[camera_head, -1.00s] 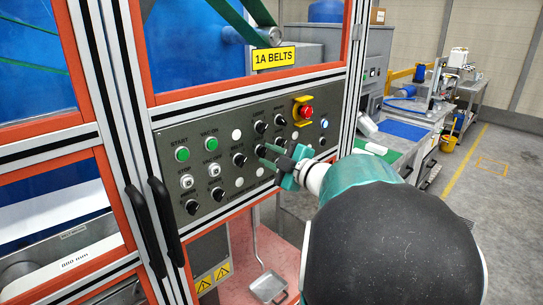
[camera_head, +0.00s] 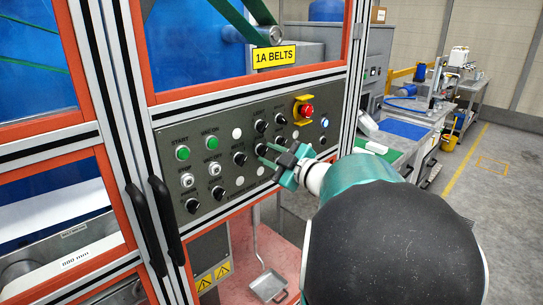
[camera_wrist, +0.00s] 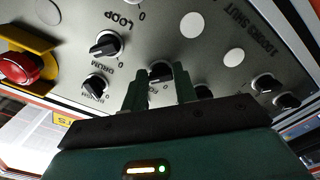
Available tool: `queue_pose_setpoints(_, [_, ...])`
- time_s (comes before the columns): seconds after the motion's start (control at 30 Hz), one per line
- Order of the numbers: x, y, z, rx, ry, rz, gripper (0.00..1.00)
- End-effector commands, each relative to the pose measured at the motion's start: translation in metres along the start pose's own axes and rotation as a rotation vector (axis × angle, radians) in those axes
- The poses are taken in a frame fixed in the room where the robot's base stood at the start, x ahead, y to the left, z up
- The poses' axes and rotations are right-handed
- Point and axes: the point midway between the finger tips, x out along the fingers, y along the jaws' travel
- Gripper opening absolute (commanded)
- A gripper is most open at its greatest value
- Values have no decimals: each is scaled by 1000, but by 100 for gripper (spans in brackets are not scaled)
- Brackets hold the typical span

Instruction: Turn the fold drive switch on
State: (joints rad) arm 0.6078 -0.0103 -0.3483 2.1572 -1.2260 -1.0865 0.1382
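The fold drive switch is likely the black rotary knob (camera_wrist: 160,71) beyond my fingertips in the wrist view. The label below it is mostly covered; only the letters "FO" show. My gripper (camera_wrist: 160,85) is open, with one green finger on each side of this knob. A gap seems to remain on both sides, and I cannot tell whether the fingers touch it.
Green start (camera_head: 182,153) and vacuum (camera_head: 210,143) buttons are further left. Black door handles (camera_head: 165,220) stick out.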

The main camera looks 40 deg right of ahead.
Motion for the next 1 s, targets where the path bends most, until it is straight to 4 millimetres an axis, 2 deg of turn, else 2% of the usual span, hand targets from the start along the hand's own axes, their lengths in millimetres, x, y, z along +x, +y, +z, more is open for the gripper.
queue_pose_setpoints(0.03, [0, 0, 0, 1, -1, 0, 39])
queue_pose_setpoints(0.1, [0, 0, 0, 0, 0, 0, 49])
queue_pose_setpoints(0.47, [-5, 1, 0, -1, 0, 1, 49])
queue_pose_setpoints(0.67, [-36, 1, 0, -2, -1, 5, 49])
queue_pose_setpoints(1.0, [-110, 1, 0, -1, -1, 3, 49])
